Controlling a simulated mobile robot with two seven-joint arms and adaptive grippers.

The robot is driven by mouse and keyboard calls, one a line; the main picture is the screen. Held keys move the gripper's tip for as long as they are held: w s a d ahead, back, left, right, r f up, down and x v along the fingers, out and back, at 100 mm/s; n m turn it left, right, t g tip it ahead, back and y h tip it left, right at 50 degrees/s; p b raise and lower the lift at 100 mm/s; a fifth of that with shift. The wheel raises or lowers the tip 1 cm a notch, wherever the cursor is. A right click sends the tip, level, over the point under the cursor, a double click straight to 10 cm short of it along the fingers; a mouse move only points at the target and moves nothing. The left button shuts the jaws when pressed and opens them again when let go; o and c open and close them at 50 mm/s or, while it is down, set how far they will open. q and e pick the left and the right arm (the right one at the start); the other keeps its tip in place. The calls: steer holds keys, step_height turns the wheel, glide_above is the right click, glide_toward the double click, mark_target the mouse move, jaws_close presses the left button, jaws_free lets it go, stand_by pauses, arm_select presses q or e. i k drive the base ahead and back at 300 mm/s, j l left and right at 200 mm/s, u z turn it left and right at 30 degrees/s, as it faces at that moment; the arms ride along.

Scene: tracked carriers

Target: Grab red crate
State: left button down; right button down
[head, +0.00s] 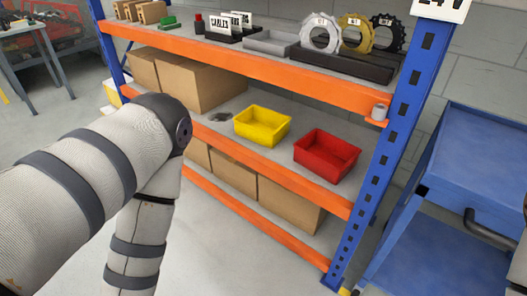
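The red crate (312,165) is an open, empty-looking bin on the right part of the middle shelf (281,143), near the blue upright. A similar yellow crate (249,137) stands to its left with a gap between them. My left arm comes in from the left and bends at a joint in front of the shelf's left part. Its lower links run down out of the picture, so the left gripper is not seen. My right gripper is not seen either. Nothing touches the red crate.
An orange beam (250,77) crosses above the crates, and a blue upright (396,130) stands right of the red crate. Cardboard boxes (291,204) fill the lower shelf. A blue cart (480,150) stands at the right. Grey floor (225,265) is clear in front.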

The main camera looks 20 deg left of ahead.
mark_target(332, 158)
steer(key=i+j+z, duration=0.25)
steer(key=j+z, duration=0.25)
steer(key=i+z, duration=0.1)
steer(key=i, duration=0.5)
